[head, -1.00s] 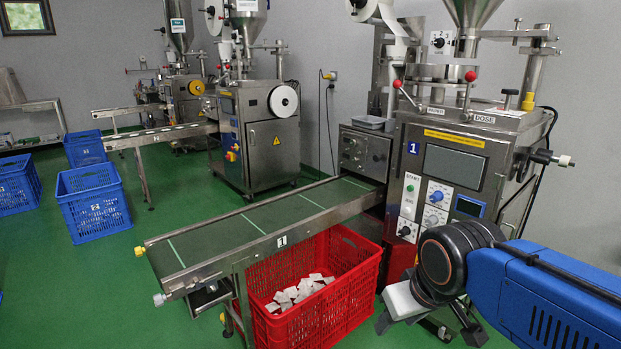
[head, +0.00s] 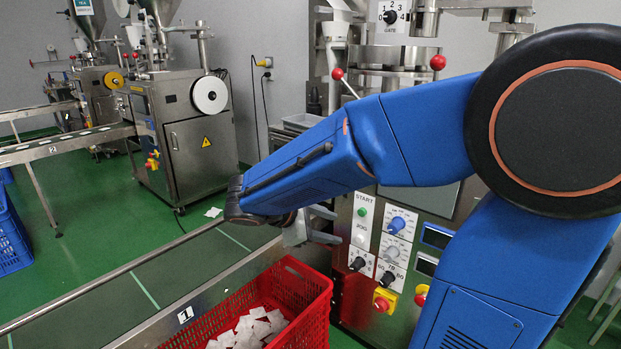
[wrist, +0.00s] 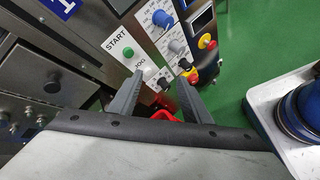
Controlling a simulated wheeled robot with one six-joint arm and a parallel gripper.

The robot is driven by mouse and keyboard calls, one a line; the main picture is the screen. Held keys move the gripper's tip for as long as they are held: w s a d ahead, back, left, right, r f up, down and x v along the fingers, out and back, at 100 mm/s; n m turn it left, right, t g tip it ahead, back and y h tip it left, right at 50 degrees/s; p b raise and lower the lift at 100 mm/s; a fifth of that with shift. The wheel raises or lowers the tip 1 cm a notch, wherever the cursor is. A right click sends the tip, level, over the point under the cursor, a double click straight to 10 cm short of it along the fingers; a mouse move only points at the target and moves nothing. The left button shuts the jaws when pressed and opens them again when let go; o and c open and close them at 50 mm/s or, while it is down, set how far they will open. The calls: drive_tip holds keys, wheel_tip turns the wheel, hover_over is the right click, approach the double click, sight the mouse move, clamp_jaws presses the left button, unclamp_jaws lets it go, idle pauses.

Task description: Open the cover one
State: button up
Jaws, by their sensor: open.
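Machine 1 stands at the right in the head view, its steel front with START panel (head: 363,212) partly behind my arm. Which part is cover one I cannot tell for sure; a dark front window is mostly hidden by my arm. In the wrist view, a steel box with dark knobs (wrist: 50,88) is at the left, beside the blue number plate. My gripper (head: 322,226) is in front of the machine, above the conveyor's end and the red crate. In the wrist view its fingers (wrist: 162,78) are apart and empty, pointing toward the START/JOG controls, touching nothing visible.
The conveyor (head: 130,285) runs to the lower left. A red crate (head: 318,318) of teabags stands beside it. Red ball knobs (head: 437,62) stick out above the machine. Another machine (head: 200,145) stands behind at the left.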

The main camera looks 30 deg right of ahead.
drive_tip(key=w+a+r+n+t+h, duration=0.1)
drive_tip(key=w+a+n+t+h, duration=0.25)
drive_tip(key=w, duration=0.45)
drive_tip(key=w+a+r+n+t+h, duration=0.25)
drive_tip(key=w+a+n, duration=0.2)
drive_tip(key=w, duration=0.45)
drive_tip(key=x, duration=1.6)
drive_tip(key=shift+d+f+g, duration=0.3)
drive_tip(key=shift+d+f, duration=0.1)
drive_tip(key=shift+f, duration=0.1)
clamp_jaws()
drive_tip(key=shift+a, duration=0.1)
